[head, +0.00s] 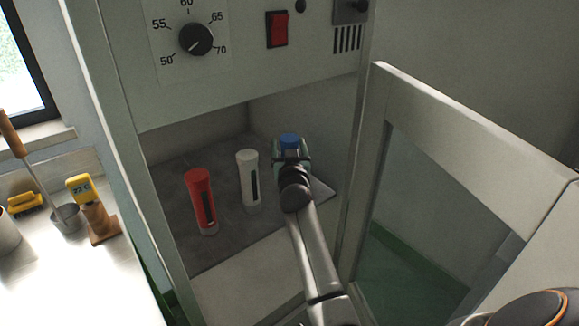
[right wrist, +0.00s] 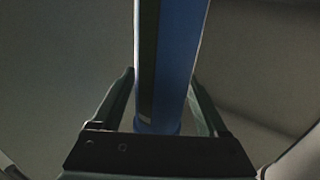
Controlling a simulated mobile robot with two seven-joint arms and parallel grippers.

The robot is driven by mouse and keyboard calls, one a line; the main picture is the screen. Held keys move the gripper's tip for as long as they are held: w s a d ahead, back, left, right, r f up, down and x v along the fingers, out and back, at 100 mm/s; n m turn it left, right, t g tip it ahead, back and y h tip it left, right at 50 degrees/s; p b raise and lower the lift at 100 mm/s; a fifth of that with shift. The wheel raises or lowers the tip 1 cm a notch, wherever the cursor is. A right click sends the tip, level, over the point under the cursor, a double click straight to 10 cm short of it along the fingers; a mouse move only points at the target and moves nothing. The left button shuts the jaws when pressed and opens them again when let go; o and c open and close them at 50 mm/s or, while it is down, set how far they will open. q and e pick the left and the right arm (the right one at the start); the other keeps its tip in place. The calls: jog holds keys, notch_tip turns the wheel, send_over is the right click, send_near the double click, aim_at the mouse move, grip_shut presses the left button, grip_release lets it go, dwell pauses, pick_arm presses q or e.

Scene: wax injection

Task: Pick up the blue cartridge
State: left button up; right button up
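The blue cartridge stands in the open cabinet, and its blue top (head: 289,139) shows above my right gripper (head: 291,157) in the head view. The gripper and wrist hide its lower body. In the right wrist view the blue cartridge (right wrist: 174,70), with a dark stripe along it, runs between the two fingers of my right gripper (right wrist: 163,85). The fingertips meet its edges in the picture, but I cannot tell whether they press on it. My left gripper is not in view.
A white cartridge (head: 248,180) and a red cartridge (head: 202,202) stand left of the blue one on the cabinet floor (head: 170,235). The glazed door (head: 450,150) stands open at right. A bench (head: 75,285) with tools is at left.

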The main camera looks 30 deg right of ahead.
grip_shut()
dwell(0.4)
jog(key=shift+r, duration=0.1)
